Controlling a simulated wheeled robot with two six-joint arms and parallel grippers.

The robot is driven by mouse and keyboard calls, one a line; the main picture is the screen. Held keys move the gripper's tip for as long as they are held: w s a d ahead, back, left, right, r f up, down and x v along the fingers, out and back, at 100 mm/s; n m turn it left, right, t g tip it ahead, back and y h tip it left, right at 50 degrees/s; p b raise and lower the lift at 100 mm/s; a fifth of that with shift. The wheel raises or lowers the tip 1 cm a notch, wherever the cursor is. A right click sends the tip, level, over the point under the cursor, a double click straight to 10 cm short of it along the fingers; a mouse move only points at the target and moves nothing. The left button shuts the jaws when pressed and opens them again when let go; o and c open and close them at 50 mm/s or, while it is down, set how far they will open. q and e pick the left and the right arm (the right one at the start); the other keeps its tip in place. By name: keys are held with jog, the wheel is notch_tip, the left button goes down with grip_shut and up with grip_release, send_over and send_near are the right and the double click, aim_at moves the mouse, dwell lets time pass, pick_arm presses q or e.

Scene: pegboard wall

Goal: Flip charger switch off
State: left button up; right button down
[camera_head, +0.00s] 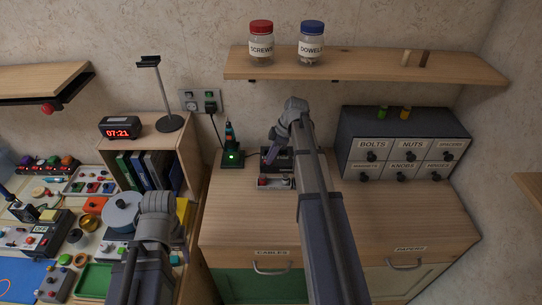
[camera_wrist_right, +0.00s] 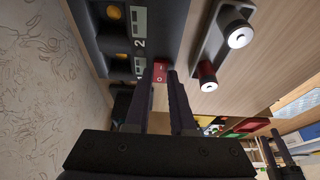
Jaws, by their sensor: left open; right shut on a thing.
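The charger (camera_wrist_right: 183,15) is a dark box with orange round spots and numbered labels, on the cabinet top. It is partly hidden behind my right gripper (camera_head: 272,152) in the head view. A small red switch with white marks (camera_wrist_right: 160,72) sits at its edge in the wrist view. My right gripper's fingertips (camera_wrist_right: 161,76) are at this switch, one on each side, nearly closed on it. Which way the switch is tipped I cannot tell. My left gripper (camera_head: 156,207) is open, over the cluttered table at the left; its fingertips are hard to make out.
A shelf with two jars (camera_head: 345,68) hangs above. The cabinet top's front (camera_head: 245,222) is clear.

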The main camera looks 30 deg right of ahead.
jog(key=shift+a+r+h+p, duration=0.2)
jog(key=shift+r+h+p, duration=0.1)
jog(key=shift+h, duration=0.1)
jog(key=shift+w+a+f+g+h, duration=0.1)
jog(key=shift+w+f+g+h, duration=0.1)
jog(key=shift+g+h, duration=0.45)
jog(key=c, duration=0.8)
grip_release()
jog(key=shift+o, duration=0.2)
jog(key=shift+r+p, duration=0.1)
jog(key=shift+p, duration=0.25)
notch_tip(320, 180, up, 8)
jog(key=p, duration=0.7)
jog(key=shift+s+d+f+p, duration=0.2)
jog(key=shift+s+d+p, duration=0.1)
jog(key=shift+d, duration=0.15)
